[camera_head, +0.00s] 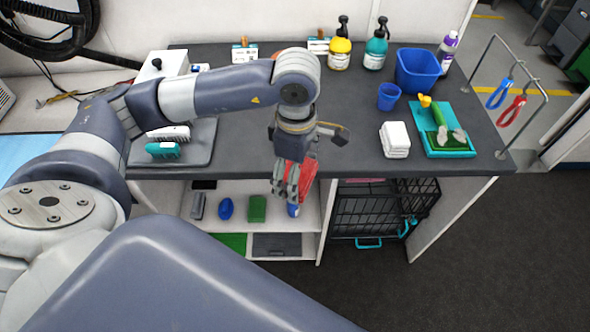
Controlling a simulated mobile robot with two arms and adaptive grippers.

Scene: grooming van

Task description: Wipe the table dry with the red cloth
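The dark grey table (345,135) runs across the middle of the view. My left arm reaches in from the left over it. My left gripper (287,192) points down at the table's front edge. It appears shut on the red cloth (304,179), which is bunched up and partly hidden by the fingers. I cannot tell whether the cloth touches the table edge. No wet patch can be made out on the visible tabletop. My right gripper is not in view.
White folded towels (396,139), a teal tray (443,134), a blue bin (417,69), a blue cup (390,96), a yellow bottle (340,52) and a teal bottle (376,51) stand right. A grey mat (197,150) lies left. A black crate (367,212) sits below.

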